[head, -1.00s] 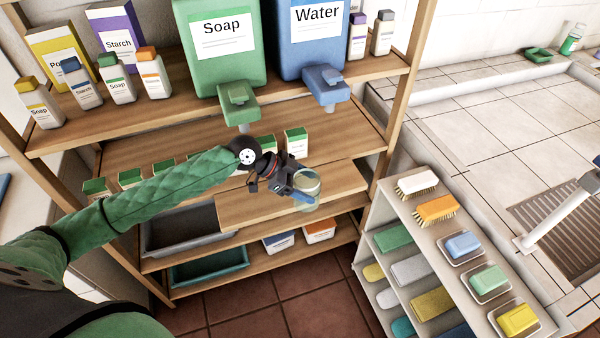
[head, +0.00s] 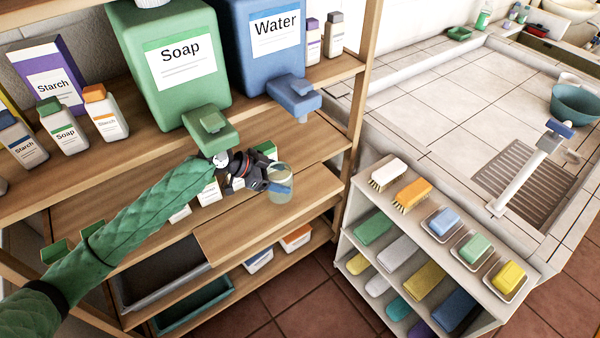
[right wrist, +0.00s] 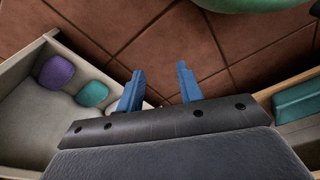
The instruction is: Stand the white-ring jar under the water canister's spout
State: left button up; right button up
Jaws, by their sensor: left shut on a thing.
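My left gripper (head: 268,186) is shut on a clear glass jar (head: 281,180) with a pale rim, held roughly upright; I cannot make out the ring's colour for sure. The fingers cover part of the jar's side. The blue water canister (head: 247,75) stands on the upper shelf, and its spout (head: 293,93) juts out over the shelf's front. In the head view the jar is below and slightly left of the spout's outlet, over the wooden board (head: 235,234). I cannot tell whether it touches the board. My right gripper (right wrist: 159,86) is open and empty above the tiled floor.
The green soap canister (head: 182,95) and its spout (head: 210,127) are close above my left wrist. Small boxes (head: 209,192) stand behind the gripper. A rack of brushes and soaps (head: 408,235) stands at right. Grey (head: 120,292) and teal bins are below the board.

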pick_arm(q)
jog(key=w+d+f, duration=0.1)
jog(key=d, duration=0.1)
jog(key=w+d+f+b, duration=0.1)
jog(key=w+d, duration=0.1)
jog(key=w+d+f+b, duration=0.1)
jog(key=d, duration=0.1)
jog(key=shift+w+d, duration=0.25)
jog(key=shift+w, duration=0.05)
jog(key=shift+f, duration=0.25)
pick_arm(e)
notch_tip(320, 180, up, 6)
jog(key=w+a, duration=0.1)
jog(key=shift+w+a, duration=0.2)
jog(key=shift+a, duration=0.05)
pick_arm(q)
jog(key=o, duration=1)
jog(key=shift+f, duration=0.1)
jog(key=shift+o, duration=0.3)
pick_arm(e)
jog(key=shift+a+r, duration=0.1)
